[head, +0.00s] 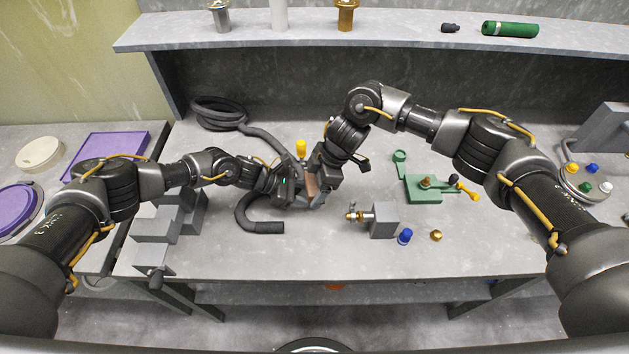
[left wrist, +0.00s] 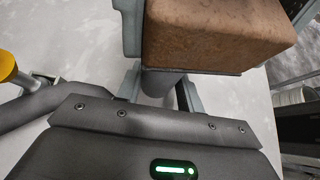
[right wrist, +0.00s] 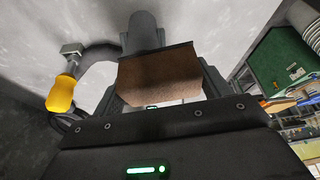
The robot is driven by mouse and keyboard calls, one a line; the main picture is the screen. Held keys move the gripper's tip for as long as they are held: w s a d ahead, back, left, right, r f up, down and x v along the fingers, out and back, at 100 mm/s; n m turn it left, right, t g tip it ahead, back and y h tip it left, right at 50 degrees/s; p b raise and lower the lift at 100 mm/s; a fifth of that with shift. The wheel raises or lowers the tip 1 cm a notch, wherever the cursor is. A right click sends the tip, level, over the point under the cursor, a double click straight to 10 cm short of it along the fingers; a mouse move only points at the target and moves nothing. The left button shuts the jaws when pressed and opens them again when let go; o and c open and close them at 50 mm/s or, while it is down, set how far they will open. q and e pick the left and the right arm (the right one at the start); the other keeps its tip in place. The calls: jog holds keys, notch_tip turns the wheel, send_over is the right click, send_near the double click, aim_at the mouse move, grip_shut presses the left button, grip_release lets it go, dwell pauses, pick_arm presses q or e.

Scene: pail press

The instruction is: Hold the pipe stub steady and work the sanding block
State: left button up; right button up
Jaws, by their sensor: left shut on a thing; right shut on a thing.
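The brown sanding block (head: 312,184) is between the fingers of my right gripper (head: 322,179), which is shut on it. The block shows large in the left wrist view (left wrist: 215,38) and in the right wrist view (right wrist: 158,79). The grey pipe stub (left wrist: 160,85) is between the fingers of my left gripper (head: 292,190), which is shut on it. In the right wrist view the stub (right wrist: 142,32) shows just beyond the block. The block lies close against the stub; whether they touch is hard to tell. In the head view the grippers mostly hide the stub.
A yellow-handled tool (head: 300,147) stands just behind the grippers. A black hose (head: 262,226) curves on the bench around the left gripper. A grey block with a brass fitting (head: 384,220), a blue knob (head: 405,237) and a green fixture (head: 424,189) are to the right.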

jog(key=shift+r, duration=2.05)
pick_arm(q)
jog(key=o, duration=1.4)
jog(key=shift+c, duration=0.2)
jog(key=shift+a, duration=0.1)
jog(key=v, duration=1.2)
